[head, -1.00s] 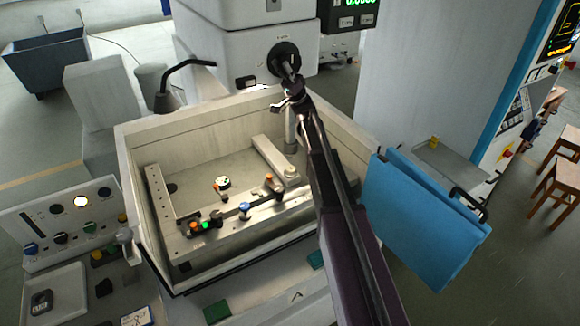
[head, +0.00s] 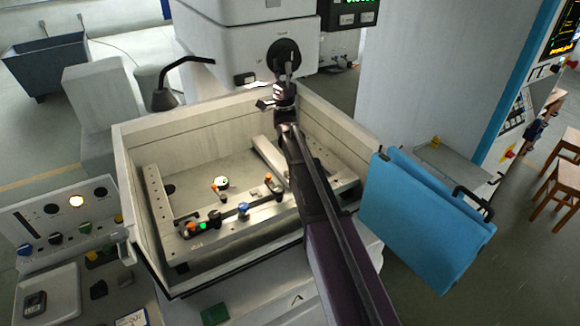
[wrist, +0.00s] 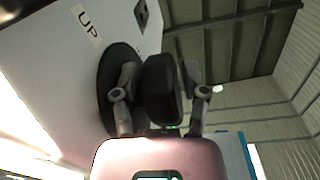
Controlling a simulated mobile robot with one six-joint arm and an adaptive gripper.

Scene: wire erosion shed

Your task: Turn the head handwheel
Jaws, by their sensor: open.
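The head handwheel (head: 283,52) is a black disc on the front of the white machine head. In the wrist view the dark disc (wrist: 112,92) lies at the left, and its thick black grip (wrist: 162,90) stands out from it. My gripper (head: 289,72) is just below and in front of the wheel in the head view. In the wrist view my gripper (wrist: 160,84) is open, with one finger on each side of the grip. One finger lies between disc and grip. I cannot tell whether either finger touches. The gripper partly hides the wheel's lower part in the head view.
The open work tank (head: 150,255) lies below my arm, with clamps and fixtures inside. A black bent lamp (head: 165,92) stands left of the head. A blue door panel (head: 425,220) is at the right, and a control panel (head: 70,225) at the left.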

